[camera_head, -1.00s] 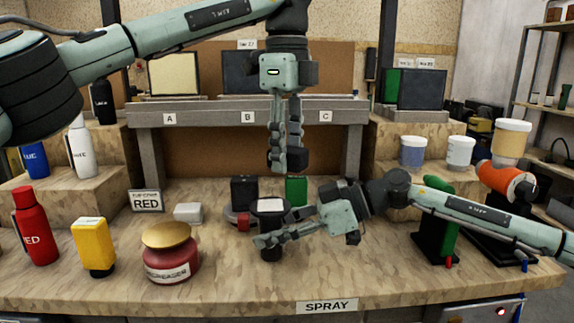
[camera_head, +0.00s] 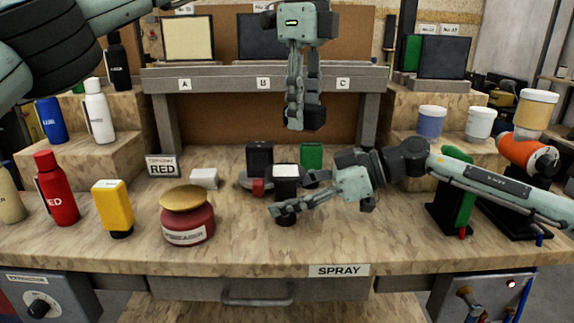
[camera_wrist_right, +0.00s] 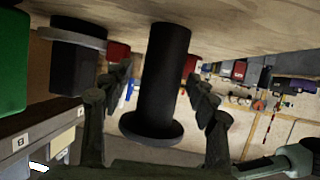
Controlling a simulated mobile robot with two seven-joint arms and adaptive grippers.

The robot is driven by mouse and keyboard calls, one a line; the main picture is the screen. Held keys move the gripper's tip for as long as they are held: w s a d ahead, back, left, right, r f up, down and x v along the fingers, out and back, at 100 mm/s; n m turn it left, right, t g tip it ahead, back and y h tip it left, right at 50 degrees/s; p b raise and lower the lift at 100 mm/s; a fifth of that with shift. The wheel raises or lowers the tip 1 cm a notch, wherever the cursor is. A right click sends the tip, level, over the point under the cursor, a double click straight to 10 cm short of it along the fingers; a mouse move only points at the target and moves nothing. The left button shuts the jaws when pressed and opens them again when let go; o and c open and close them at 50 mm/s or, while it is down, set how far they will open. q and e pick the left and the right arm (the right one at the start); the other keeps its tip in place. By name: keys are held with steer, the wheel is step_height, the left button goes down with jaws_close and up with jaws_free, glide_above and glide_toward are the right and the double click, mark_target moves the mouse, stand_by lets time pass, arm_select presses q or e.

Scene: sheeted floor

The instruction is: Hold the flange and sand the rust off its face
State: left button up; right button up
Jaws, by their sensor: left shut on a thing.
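My left gripper (camera_head: 303,110) hangs high above the middle of the bench, pointing down. It is shut on a small dark block (camera_head: 314,117), partly covered by the fingers. In the right wrist view, the stem (camera_wrist_right: 167,70) stands between the right fingers (camera_wrist_right: 155,115), with gaps on both sides, and flares into a round disc. I cannot tell which is the flange; no rust is clear.
A red jar (camera_head: 188,222) with a gold lid, a yellow bottle (camera_head: 113,208) and a red bottle (camera_head: 57,188) stand left. A green upright piece (camera_head: 457,190) is on the right, near my right arm. The bench front by the SPRAY label (camera_head: 339,270) is clear.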

steer(key=shift+f, duration=0.1)
steer(key=v, duration=1.2)
arm_select(q)
steer(key=shift+f, duration=0.1)
arm_select(e)
steer(key=x, duration=1.2)
steer(key=shift+a, duration=0.1)
arm_select(q)
steer(key=shift+f, duration=0.6)
